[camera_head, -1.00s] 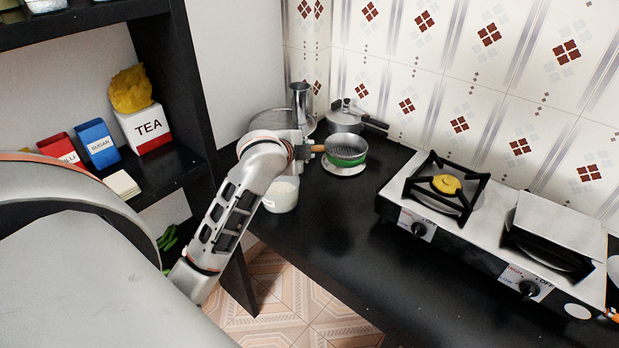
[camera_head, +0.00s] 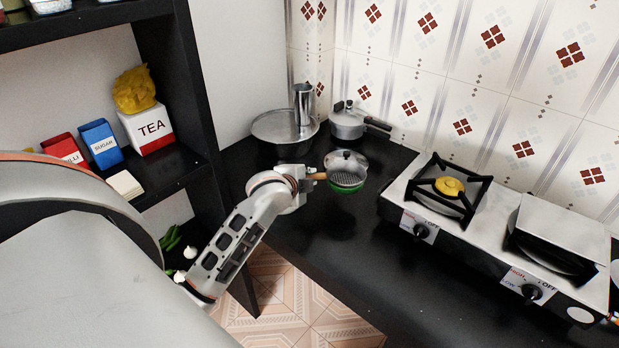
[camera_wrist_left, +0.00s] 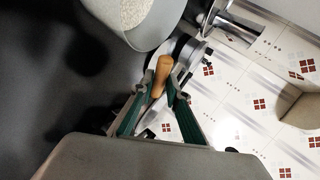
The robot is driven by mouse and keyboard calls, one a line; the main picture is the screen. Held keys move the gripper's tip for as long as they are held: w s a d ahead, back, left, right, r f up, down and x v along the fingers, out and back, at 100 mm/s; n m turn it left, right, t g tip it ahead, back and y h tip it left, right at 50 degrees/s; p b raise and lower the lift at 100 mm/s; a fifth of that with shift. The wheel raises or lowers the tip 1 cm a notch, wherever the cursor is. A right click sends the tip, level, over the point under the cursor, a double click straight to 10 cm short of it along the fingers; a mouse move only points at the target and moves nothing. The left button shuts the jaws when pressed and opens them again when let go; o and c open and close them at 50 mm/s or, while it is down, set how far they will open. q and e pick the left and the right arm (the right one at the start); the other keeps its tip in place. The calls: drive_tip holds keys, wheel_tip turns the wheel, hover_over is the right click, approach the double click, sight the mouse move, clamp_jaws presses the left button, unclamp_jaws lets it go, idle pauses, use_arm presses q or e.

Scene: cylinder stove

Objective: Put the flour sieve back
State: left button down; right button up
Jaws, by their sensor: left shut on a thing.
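The sieve's bowl is largely hidden in the wrist view. A pale container of white grains or powder (camera_wrist_left: 140,22) is near the fingers there. My right gripper is out of view.
A round metal tray (camera_head: 272,128) with a steel cylinder (camera_head: 303,105) and a lidded pan (camera_head: 346,122) stand at the back. The gas stove (camera_head: 415,195) is to the right. A shelf (camera_head: 190,90) stands to the left. The front counter is clear.

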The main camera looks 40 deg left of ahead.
use_arm(q)
drive_tip(key=shift+f, duration=0.55)
drive_tip(key=c, duration=2)
unclamp_jaws()
drive_tip(key=shift+o, duration=0.2)
drive_tip(key=r+v, duration=0.1)
drive_tip(key=v, duration=1.1)
drive_tip(key=shift+r, duration=0.1)
